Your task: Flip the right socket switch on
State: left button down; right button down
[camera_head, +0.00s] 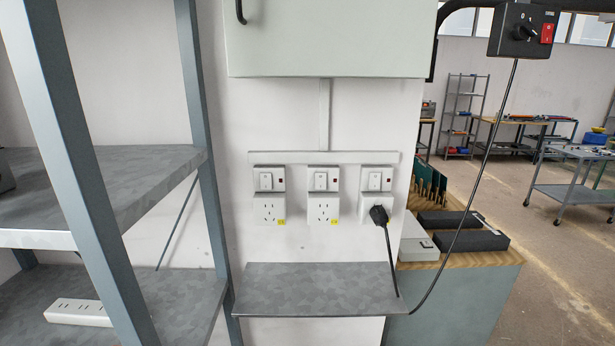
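Three wall sockets hang in a row under a pale trunking bar (323,157), each with a switch plate above it. The right socket switch (375,180) is a white plate with a pale rocker; its position is too small to tell. A black plug (379,214) sits in the right socket (366,207), with a black cable running down. The left socket (268,210) and middle socket (323,210) are empty. Neither of my grippers is in view.
A grey metal shelf (315,290) juts out below the sockets. A pale cabinet (325,40) hangs above. A grey rack (75,175) stands at left, a wood-topped bench (460,258) at right. A black control box (522,32) hangs top right, its cable running down to the shelf.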

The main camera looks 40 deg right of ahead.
aim_at(375, 178)
jog(key=z, duration=1.8)
